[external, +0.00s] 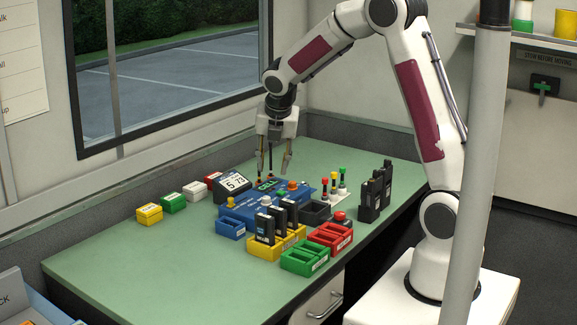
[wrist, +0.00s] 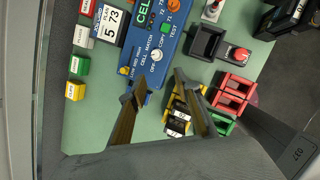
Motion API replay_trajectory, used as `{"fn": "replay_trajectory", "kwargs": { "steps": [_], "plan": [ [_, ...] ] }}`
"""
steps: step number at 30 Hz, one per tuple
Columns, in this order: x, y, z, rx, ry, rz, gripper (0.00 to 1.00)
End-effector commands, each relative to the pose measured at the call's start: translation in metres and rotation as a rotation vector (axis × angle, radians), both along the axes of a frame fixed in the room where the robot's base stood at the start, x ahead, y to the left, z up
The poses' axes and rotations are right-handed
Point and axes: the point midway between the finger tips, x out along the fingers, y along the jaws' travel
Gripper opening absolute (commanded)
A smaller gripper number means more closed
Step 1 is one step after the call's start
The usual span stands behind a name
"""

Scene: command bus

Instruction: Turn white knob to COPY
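The white knob (wrist: 156,54) stands on the blue panel (wrist: 165,25), with the labels OFF, COPY and TEST printed beside it. In the external view the white knob (external: 266,201) is at the near side of the blue panel (external: 244,209). Which label it points at is too small to tell. My gripper (external: 273,170) is above the far part of the panel, pointing down. In the wrist view my gripper (wrist: 157,86) has its two fingers spread wide with nothing between the tips. The knob lies beyond the fingertips, apart from them.
A yellow knob (external: 230,202) stands at the panel's left end. A display reading 5 73 (external: 234,182) is behind it. Yellow (external: 294,239), green (external: 304,262) and red (external: 346,241) trays sit in front. Black upright units (external: 376,193) stand right. The table's left front is clear.

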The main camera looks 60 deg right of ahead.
Motion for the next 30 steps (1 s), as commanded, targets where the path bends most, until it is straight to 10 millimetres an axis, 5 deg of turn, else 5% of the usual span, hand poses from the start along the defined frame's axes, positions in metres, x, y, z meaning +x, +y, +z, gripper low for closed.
{"fn": "replay_trajectory", "kwargs": {
  "steps": [30],
  "plan": [
    [-0.069, 0.031, 0.067, 0.212, -0.173, -0.489, 0.32]
  ]
}}
